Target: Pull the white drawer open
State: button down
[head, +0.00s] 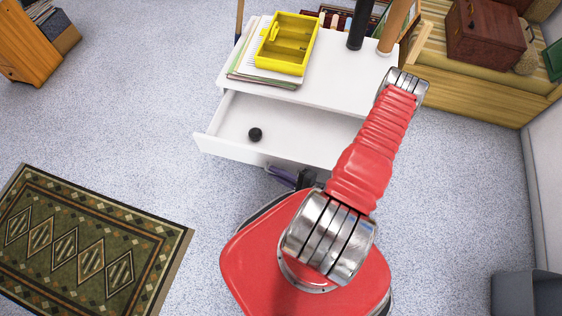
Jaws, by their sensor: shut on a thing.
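The white drawer (228,147) stands pulled out of the white cabinet (345,75), with its inside showing from above. A small black ball (255,134) lies in it. My gripper (290,176) is at the outer side of the drawer front, low and partly hidden behind my red arm. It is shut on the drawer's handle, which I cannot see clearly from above.
On the cabinet top are a yellow tray (287,43), papers (247,70) and dark and brown cylinders. A patterned rug (85,250) lies at the left. A wooden bench with a brown box (485,35) stands at the upper right. Speckled floor is clear left of the drawer.

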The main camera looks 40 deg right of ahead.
jog(key=shift+s+a, duration=0.15)
jog(key=shift+a, duration=0.05)
jog(key=c, duration=2.2)
grip_release()
jog(key=shift+o, duration=0.2)
jog(key=shift+r, duration=0.1)
jog(key=shift+r, duration=4.85)
jog(key=shift+o, duration=0.6)
